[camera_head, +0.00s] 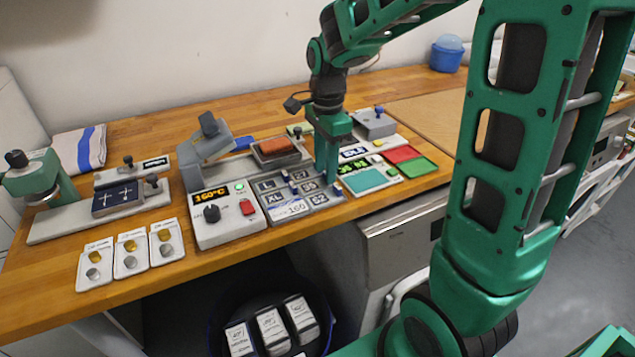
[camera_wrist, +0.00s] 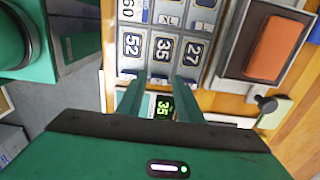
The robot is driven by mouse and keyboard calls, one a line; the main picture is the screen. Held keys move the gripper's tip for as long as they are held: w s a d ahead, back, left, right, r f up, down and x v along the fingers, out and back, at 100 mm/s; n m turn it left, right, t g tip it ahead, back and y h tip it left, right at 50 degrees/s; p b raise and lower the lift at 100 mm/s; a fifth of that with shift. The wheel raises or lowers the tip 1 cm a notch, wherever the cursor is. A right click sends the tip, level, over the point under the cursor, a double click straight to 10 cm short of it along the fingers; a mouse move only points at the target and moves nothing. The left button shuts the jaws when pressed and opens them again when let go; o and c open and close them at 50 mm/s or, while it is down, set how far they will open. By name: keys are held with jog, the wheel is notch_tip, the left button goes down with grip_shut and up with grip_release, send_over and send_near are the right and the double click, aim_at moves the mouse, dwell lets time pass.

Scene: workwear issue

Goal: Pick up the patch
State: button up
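Patches marked with sizes lie in a grey compartment tray (camera_head: 322,204). In the wrist view the 52 patch (camera_wrist: 131,46), the 35 patch (camera_wrist: 163,49) and the 27 patch (camera_wrist: 194,53) lie side by side in one row. My gripper (camera_wrist: 161,78) is open, with nothing seen between its fingers. Its fingertips are at the tray's edge, beside the 35 patch; contact cannot be told. In the head view my gripper (camera_head: 326,180) points down at the tray's right side and hides part of it. A small display (camera_wrist: 163,108) shows green digits between the fingers.
Left of the tray stands a heat press (camera_head: 226,227) reading 160°C. A brown block (camera_head: 277,146) sits on a grey stand behind the tray. Red and green trays (camera_head: 421,167) lie to the right. Three white cards (camera_head: 133,263) lie front left. The table's front edge is close.

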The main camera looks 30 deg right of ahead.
jog(key=shift+f, duration=0.6)
jog(key=c, duration=0.8)
